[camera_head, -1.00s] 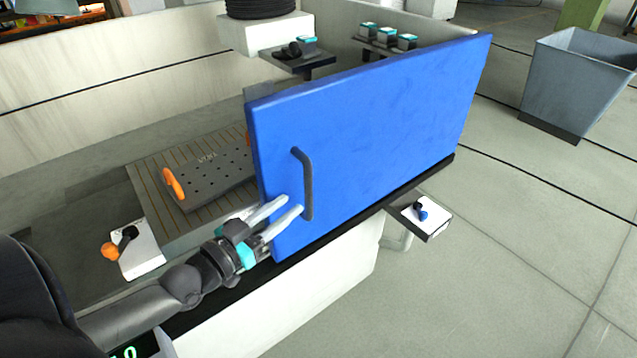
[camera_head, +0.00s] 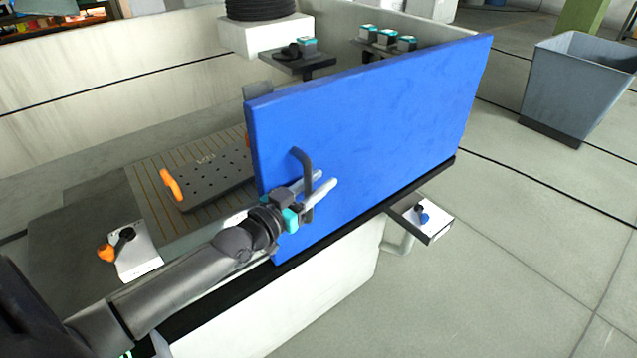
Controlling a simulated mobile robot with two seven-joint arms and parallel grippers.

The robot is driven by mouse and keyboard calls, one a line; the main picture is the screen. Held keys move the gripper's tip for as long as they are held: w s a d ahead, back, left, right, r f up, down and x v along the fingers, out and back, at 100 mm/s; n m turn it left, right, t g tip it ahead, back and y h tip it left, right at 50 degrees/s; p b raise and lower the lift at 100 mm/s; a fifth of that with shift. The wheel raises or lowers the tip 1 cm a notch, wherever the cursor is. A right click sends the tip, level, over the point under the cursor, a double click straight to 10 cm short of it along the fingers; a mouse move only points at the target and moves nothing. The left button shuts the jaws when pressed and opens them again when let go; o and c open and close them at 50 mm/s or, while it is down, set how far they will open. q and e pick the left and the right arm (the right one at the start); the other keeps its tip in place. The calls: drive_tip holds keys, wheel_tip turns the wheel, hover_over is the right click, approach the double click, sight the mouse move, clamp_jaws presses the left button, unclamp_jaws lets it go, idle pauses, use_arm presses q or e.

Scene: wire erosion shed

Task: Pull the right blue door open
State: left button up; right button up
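The blue door (camera_head: 390,125) stands upright along the machine's front edge, its left edge beside the open work area. A dark vertical bar handle (camera_head: 304,160) is on its outer face, near that left edge. My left gripper (camera_head: 326,178) is at the handle's lower half, its two pale fingers pointing right and up across the bar. The fingers are apart with a gap between them. I cannot tell whether they touch the handle. The gripper hides part of the lower handle. My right gripper is not in view.
A small shelf (camera_head: 428,222) juts out below the door. A grey bin (camera_head: 575,85) stands right. The floor in front is clear.

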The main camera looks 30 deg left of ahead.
use_arm(q)
drive_tip(key=shift+c, duration=0.3)
clamp_jaws()
idle(1.1)
